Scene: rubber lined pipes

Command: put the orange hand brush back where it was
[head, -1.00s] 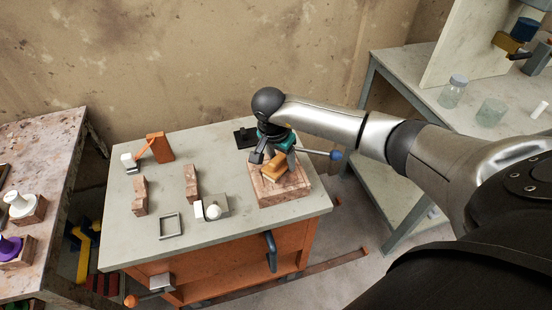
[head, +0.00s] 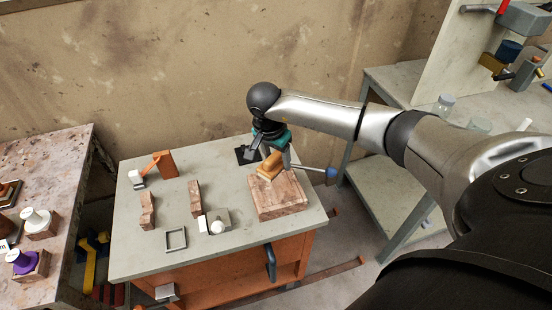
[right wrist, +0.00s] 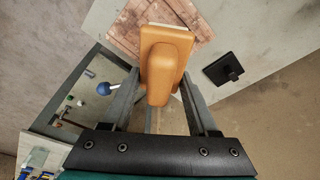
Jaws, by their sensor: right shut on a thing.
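The orange hand brush (head: 270,165) is in my right gripper (head: 272,157), over the back left part of a reddish brick-like block (head: 278,200) on the grey-topped workbench. In the right wrist view the brush (right wrist: 165,55) sits between the two fingers of the right gripper (right wrist: 162,85), its rounded handle end toward the camera. A pale edge shows at its far end, over the block (right wrist: 130,28). I cannot tell whether the brush touches the block. My left gripper is not in view.
A black plate with a post (head: 246,154) stands behind the block. A blue-ended rod (head: 331,176) sticks out at the bench's right edge.

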